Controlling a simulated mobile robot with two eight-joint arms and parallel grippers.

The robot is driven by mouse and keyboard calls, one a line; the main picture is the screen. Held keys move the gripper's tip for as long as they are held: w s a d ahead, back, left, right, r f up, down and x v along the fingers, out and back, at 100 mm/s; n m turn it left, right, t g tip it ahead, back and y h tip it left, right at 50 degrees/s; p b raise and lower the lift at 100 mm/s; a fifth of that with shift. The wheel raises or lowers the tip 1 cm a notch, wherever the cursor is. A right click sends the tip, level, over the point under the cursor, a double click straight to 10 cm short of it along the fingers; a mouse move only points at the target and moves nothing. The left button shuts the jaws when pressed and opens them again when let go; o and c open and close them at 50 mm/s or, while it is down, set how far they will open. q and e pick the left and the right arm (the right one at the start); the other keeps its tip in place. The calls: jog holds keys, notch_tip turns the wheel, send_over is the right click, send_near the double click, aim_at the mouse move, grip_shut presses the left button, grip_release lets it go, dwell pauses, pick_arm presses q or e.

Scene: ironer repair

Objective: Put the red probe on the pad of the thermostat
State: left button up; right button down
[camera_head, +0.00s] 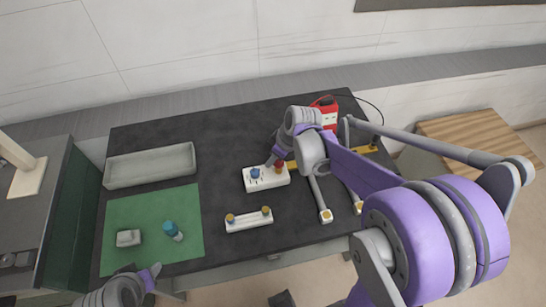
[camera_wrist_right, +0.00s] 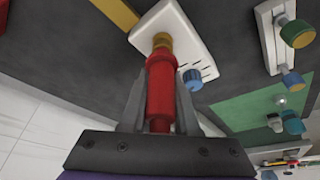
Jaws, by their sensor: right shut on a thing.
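The thermostat appears to be the white block with a blue knob (camera_head: 255,173) and small slots on the dark table. In the right wrist view the white block (camera_wrist_right: 172,25) has a brass pad (camera_wrist_right: 161,40) beside the blue knob (camera_wrist_right: 192,79). My right gripper (camera_head: 275,163) is shut on the red probe (camera_wrist_right: 160,88), whose far end is at the brass pad. I cannot tell whether they touch. The probe also shows as a small red piece (camera_head: 279,167) in the head view. My left gripper (camera_head: 151,273) is low at the left; its jaws are unclear.
A white bar (camera_head: 248,223) with two brass posts lies nearer me. A green mat (camera_head: 150,207) holds a small grey block (camera_head: 128,238) and a teal-capped piece (camera_head: 172,231). A grey tray (camera_head: 150,168) lies behind it. A red meter (camera_head: 326,112) with a black cable stands behind my right arm.

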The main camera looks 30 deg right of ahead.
jog(key=shift+f, duration=0.4)
jog(key=c, duration=0.6)
grip_release()
jog(key=v, duration=1.1)
jog(key=shift+w+p, duration=0.1)
jog(key=shift+p, duration=0.3)
jog(key=s+a+f+m, duration=0.1)
jog(key=s+a+m, duration=0.1)
jog(key=s, duration=0.2)
jog(key=s+a+f+m+t+h, duration=0.1)
jog(key=s+a+f+m, duration=0.1)
jog(key=s, duration=0.3)
jog(key=s+a+f+m+h, duration=0.1)
jog(key=s+a+f+m, duration=0.1)
jog(key=s+a, duration=0.2)
jog(key=shift+s+t, duration=0.3)
jog(key=shift+t, duration=0.1)
